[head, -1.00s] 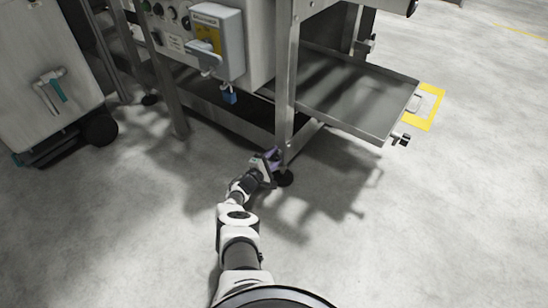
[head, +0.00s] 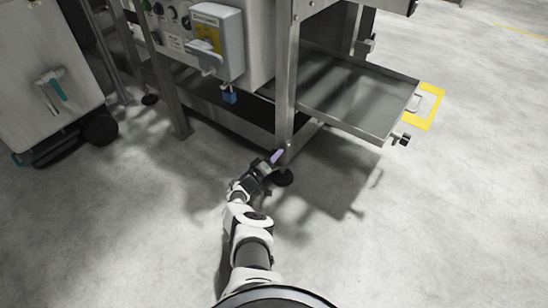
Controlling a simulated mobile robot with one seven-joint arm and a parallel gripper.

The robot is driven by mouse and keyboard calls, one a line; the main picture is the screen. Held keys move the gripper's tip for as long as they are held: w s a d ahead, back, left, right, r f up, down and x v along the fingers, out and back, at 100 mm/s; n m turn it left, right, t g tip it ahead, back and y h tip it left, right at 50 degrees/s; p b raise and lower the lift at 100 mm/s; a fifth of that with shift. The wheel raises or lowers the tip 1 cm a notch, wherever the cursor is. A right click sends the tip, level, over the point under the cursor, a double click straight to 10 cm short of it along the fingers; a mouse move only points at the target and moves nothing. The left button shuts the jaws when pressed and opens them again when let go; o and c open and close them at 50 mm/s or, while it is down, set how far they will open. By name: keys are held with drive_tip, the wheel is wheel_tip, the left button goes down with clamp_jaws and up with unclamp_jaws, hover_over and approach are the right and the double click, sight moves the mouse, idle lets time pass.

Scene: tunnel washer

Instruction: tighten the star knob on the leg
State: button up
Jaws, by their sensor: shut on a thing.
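My gripper (head: 277,156) is low at this leg, just above the foot, reaching in from the lower left. Its purplish fingertips are against the leg's lower end and are shut on the star knob. The knob itself is hidden by the fingers and too small to make out.
A control box (head: 216,42) hangs above left. A wheeled cart (head: 50,75) stands at left. The floor in front is clear.

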drive_tip(key=shift+m, duration=1.7)
drive_tip(key=o, duration=1)
drive_tip(key=shift+c, duration=0.2)
drive_tip(key=shift+a, duration=0.1)
drive_tip(key=p+v, duration=0.7)
drive_tip(key=v, duration=0.6)
drive_tip(key=shift+s+a+p, duration=0.25)
drive_tip(key=shift+s+p, duration=0.05)
drive_tip(key=shift+s, duration=0.05)
